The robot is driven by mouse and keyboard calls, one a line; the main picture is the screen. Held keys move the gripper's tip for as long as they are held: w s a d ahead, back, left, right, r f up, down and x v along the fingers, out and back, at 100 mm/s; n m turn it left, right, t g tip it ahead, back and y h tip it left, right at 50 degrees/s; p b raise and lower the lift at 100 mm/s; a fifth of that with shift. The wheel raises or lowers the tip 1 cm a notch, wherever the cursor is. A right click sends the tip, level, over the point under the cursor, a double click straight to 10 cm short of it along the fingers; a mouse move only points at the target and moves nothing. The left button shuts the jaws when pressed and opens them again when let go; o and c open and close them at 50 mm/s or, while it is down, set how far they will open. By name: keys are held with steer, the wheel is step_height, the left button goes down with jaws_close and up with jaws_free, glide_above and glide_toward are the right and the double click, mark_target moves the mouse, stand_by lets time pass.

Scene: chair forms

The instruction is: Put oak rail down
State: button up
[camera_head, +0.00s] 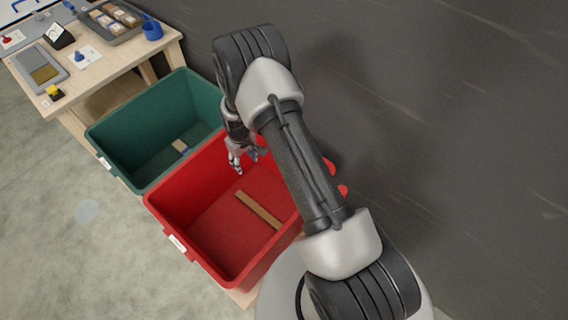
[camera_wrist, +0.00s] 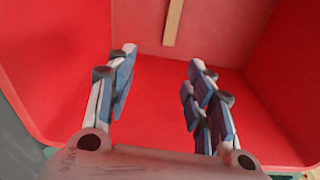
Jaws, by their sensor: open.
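A wooden rail (camera_head: 258,209) lies flat on the floor of the red bin (camera_head: 195,264) in the head view. One end of it also shows at the top of the wrist view (camera_wrist: 173,22). My gripper (camera_head: 241,166) is over the red bin, near its back corner beside the green bin. In the wrist view my gripper (camera_wrist: 160,75) has its fingers wide apart, with nothing between them. The rail lies beyond the fingertips, apart from them. The rail's right end in the head view is near my arm and the bin wall.
A wooden workbench (camera_head: 127,58) at the upper left holds trays, a blue cup (camera_head: 152,29) and small items. A dark wall or floor surface fills the right.

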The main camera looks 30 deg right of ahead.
steer(key=s+r+m+t, duration=0.1)
steer(key=s+r, duration=0.3)
steer(key=r, duration=1.1)
steer(key=s+r+m+t, duration=0.1)
steer(key=s+r, duration=0.2)
steer(key=r, duration=1.3)
steer(key=s+r, duration=0.5)
steer(key=s, duration=0.7)
steer(key=s+r+m+t, duration=0.1)
steer(key=s+r, duration=0.4)
steer(key=s, duration=0.7)
steer(key=shift+s+r+m+t, duration=0.15)
steer(key=shift+r+m+t, duration=0.1)
steer(key=shift+m+t, duration=0.05)
steer(key=shift+c, duration=0.3)
